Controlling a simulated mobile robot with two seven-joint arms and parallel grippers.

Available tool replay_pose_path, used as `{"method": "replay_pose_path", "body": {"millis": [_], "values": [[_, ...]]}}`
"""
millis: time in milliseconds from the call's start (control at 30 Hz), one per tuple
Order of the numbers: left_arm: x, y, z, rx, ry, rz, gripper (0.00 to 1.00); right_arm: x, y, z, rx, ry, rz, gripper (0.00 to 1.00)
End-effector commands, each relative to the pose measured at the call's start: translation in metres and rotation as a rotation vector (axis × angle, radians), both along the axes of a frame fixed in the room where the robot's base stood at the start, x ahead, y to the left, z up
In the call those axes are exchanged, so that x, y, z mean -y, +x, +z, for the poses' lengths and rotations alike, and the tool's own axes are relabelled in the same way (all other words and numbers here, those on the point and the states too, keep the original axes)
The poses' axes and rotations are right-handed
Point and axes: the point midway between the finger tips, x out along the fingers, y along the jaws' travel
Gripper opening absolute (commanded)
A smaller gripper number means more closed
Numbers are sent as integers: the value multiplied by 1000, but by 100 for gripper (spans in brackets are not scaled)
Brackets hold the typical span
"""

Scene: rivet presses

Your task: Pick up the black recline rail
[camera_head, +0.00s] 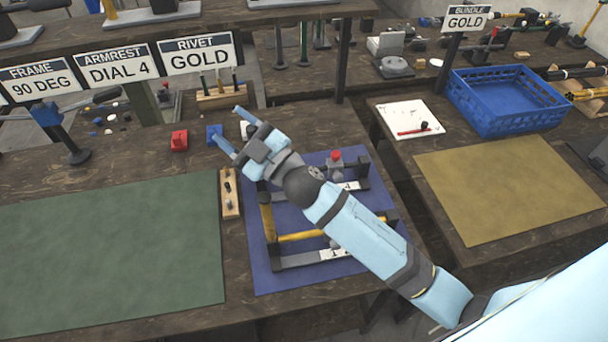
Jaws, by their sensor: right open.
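No part is plainly recognisable as the black recline rail. A long dark rod (572,73) lies at the far right beyond the blue crate, near gold rods (588,95); I cannot tell whether it is the rail. My right gripper (229,126) is open and empty above the back left edge of the blue mat (262,273). Its arm crosses the mat and hides part of a frame with gold bars (300,237) and dark-ended grey side pieces. My left gripper is not in view.
Red (180,140) and blue (214,134) blocks stand behind the mat. A wooden strip with knobs (230,205) lies at its left. The green mat (110,255) and tan mat (505,185) are bare. A blue crate (510,118) stands at the back right.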

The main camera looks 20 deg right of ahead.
Motion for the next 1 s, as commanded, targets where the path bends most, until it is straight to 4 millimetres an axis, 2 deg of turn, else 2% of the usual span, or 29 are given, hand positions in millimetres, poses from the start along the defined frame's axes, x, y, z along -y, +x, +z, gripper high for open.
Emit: {"method": "replay_pose_path", "body": {"millis": [33,67,100,167,200,267,367,467,533,700,833,933,1000], "values": [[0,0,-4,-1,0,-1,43,-24,5,18,119,-68,104,55],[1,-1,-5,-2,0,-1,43,-40,5,26,187,-119,176,55],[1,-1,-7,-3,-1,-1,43,-60,3,33,269,-194,277,55],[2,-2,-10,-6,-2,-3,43,-86,0,36,370,-328,427,55],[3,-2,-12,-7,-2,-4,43,-100,-1,33,422,-429,525,55],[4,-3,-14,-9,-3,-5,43,-115,0,25,475,-599,666,55],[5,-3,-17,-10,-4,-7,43,-120,12,2,488,-922,868,55],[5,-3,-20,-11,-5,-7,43,-101,37,-18,405,-1260,1006,55],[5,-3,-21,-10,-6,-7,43,-77,58,-24,300,-1485,1059,55],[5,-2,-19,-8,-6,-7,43,-6,100,-16,-36,-1896,1092,55],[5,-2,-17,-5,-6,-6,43,31,116,-2,-236,-2054,1066,55],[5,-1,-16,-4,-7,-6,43,44,120,2,-314,-2106,1053,55],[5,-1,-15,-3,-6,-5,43,47,121,-4,-334,-2117,1050,55]]}}
